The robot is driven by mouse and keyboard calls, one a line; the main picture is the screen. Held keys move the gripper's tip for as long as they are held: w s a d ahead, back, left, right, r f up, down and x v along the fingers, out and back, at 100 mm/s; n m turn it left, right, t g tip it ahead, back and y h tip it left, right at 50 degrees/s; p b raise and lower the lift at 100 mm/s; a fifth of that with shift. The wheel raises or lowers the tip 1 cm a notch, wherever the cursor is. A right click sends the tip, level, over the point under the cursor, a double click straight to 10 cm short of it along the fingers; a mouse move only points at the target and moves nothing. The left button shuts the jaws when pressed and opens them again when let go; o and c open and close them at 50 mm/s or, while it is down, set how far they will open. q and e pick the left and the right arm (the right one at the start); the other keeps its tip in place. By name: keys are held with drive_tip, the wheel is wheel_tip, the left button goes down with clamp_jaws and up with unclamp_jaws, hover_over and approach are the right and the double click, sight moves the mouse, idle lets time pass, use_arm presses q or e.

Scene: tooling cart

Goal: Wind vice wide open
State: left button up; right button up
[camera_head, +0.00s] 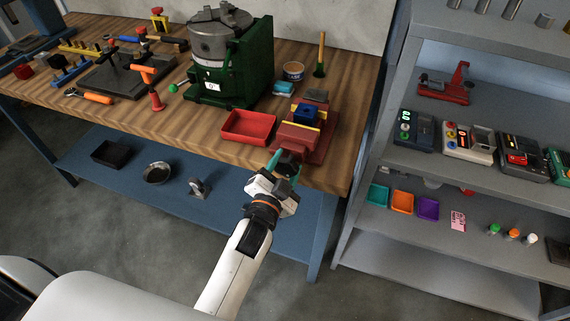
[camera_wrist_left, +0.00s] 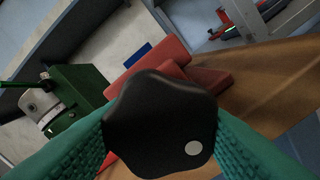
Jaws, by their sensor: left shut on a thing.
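The red vice (camera_head: 303,139) sits at the right front edge of the wooden bench, with a blue block (camera_head: 304,113) at its jaws. How far the jaws stand apart I cannot tell. My left gripper (camera_head: 281,165) is at the vice's front end, just beyond the bench edge. In the left wrist view its green fingers (camera_wrist_left: 160,135) are shut on a black lobed knob (camera_wrist_left: 158,120) with a white dot, on the vice's front. The red vice body (camera_wrist_left: 175,60) shows behind the knob, partly hidden by it. My right gripper is in neither view.
A red tray (camera_head: 248,138) lies left of the vice. A green machine with a grey chuck (camera_head: 213,38) stands behind the tray. A grey shelf unit (camera_head: 372,150) with several devices and small trays is close on the right. Below is a blue lower shelf (camera_head: 225,205).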

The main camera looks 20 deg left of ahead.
use_arm(q)
drive_tip(key=shift+w+r+n, duration=0.1)
drive_tip(key=shift+r+n, duration=0.15)
drive_tip(key=shift+n, duration=0.05)
drive_tip(key=o, duration=0.9)
drive_tip(key=shift+w, duration=0.1)
drive_tip(key=shift+o, duration=0.4)
drive_tip(key=shift+f, duration=0.3)
drive_tip(key=shift+s, duration=0.45)
drive_tip(key=s+b, duration=0.1)
drive_tip(key=s, duration=1)
drive_tip(key=shift+a+b, duration=0.2)
drive_tip(key=shift+b, duration=0.15)
